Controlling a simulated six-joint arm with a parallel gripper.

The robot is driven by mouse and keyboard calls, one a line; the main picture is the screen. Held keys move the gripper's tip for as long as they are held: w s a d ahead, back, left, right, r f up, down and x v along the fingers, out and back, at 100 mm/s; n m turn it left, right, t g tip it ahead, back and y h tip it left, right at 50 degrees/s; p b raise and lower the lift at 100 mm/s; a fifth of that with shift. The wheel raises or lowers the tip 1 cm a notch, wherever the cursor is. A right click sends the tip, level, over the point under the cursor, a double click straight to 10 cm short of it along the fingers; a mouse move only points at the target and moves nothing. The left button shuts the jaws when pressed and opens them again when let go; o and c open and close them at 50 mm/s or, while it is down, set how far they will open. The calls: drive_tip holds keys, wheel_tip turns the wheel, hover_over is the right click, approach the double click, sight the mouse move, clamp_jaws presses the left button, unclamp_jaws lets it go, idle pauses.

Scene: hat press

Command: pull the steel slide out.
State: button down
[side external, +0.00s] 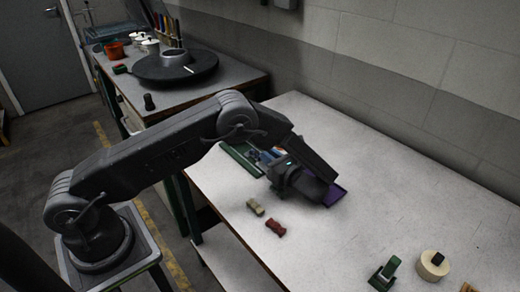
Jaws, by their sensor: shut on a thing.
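My gripper (270,162) is at the back-left part of the white table, low over it and pointing left. It is shut on a small part of the green-framed press (240,158); this part seems to be the steel slide, but my gripper and wrist hide most of it. Something blue shows beside the fingertips. How far the slide stands out of the press cannot be told from this view.
A purple tray (335,193) lies partly behind my wrist. A tan block (255,207) and a red block (276,227) lie in front. A green tool (385,273) and a cream roll (433,265) stand at the front right. The table's right-hand middle is clear.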

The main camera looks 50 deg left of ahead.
drive_tip(key=shift+d, duration=0.25)
drive_tip(key=c, duration=1.1)
unclamp_jaws()
drive_tip(key=d, duration=1.3)
drive_tip(key=shift+d, duration=0.4)
